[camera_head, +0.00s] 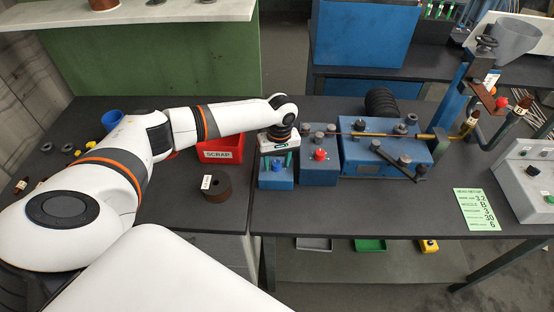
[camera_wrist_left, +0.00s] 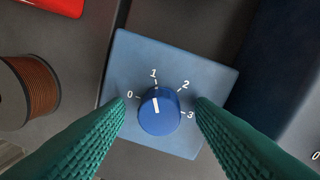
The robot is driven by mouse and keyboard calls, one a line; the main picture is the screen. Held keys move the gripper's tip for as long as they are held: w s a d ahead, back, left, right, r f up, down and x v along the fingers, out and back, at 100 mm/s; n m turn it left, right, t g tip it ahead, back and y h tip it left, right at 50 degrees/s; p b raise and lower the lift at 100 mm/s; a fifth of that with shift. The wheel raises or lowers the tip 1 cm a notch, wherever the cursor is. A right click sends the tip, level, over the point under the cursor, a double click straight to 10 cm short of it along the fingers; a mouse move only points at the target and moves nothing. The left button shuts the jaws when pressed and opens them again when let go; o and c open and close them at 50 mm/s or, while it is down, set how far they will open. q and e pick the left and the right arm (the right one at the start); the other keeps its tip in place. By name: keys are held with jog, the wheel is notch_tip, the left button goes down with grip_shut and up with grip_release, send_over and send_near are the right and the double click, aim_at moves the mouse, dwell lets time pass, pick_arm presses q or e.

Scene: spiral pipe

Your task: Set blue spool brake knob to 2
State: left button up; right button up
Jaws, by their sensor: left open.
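The blue spool brake knob (camera_wrist_left: 159,110) sits on a blue box (camera_wrist_left: 137,60) with the marks 0, 1, 2 and 3 around it. Its white pointer line points at about 1. My left gripper (camera_wrist_left: 160,102) is open, with one green finger on each side of the knob; I cannot tell whether either finger touches it. In the head view my left gripper (camera_head: 277,161) is over the small blue box (camera_head: 276,183), and the blue knob (camera_head: 277,167) shows between the fingers. My right gripper is not in view.
A red scrap bin (camera_head: 221,155) and a brown wire spool (camera_head: 216,190) stand left of the box. Close on the right are a box with a red knob (camera_head: 320,155) and a blue winding machine (camera_head: 385,155). A green note (camera_head: 474,209) lies near a grey control box (camera_head: 528,178).

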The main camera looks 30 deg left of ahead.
pick_arm(q)
jog(key=c, duration=1)
jog(key=shift+r+m+p, duration=0.2)
jog(key=shift+m+p, duration=1.1)
jog(key=shift+p, duration=0.15)
jog(key=m+p, duration=0.2)
jog(key=shift+m, duration=0.4)
jog(key=m+p, duration=0.1)
jog(key=m, duration=0.2)
jog(key=shift+f, duration=0.1)
jog(key=shift+m+p, duration=0.7)
jog(key=shift+m, duration=0.9)
jog(key=shift+t, duration=0.3)
jog(key=o, duration=1)
jog(key=shift+s, duration=0.1)
